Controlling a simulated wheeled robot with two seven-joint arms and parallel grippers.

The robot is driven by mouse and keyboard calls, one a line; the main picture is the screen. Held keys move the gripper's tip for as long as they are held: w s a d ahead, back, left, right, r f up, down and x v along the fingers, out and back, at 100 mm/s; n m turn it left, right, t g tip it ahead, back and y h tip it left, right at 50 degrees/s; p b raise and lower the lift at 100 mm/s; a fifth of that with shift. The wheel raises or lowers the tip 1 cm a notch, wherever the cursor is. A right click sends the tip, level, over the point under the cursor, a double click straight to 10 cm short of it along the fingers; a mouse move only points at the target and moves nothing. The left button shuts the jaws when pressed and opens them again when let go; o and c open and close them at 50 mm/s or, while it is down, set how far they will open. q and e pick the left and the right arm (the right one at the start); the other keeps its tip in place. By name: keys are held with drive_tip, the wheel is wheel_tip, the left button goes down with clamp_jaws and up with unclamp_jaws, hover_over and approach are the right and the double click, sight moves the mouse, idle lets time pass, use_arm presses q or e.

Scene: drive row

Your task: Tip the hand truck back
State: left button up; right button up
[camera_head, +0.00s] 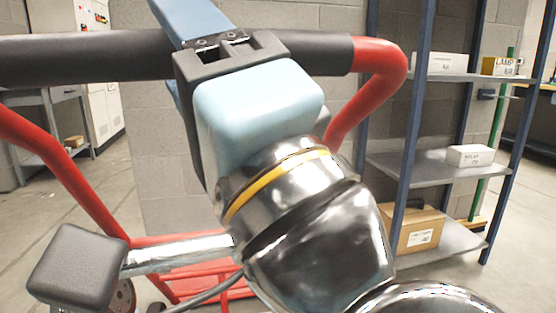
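The hand truck has a red tube frame (385,70) and a thick black grip bar (80,57) across the top of the view. My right gripper (178,50), with a light blue housing and a chrome wrist, reaches up from the lower right to this bar. One blue finger shows above the bar and a blue piece shows just below it, so the gripper looks closed around the bar. The gripper body hides the actual contact. Red lower parts of the truck and part of a wheel show low at left. My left gripper is not in view.
A shelf unit (412,130) with blue posts stands at right, holding a cardboard box (412,230) and small white boxes (470,155). A grey block wall (160,170) is behind the truck. A dark grey block (77,268) on a chrome rod is at lower left. Open floor shows at left.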

drive_tip(key=v, duration=1.3)
drive_tip(key=shift+b, duration=0.3)
drive_tip(key=shift+f, duration=0.1)
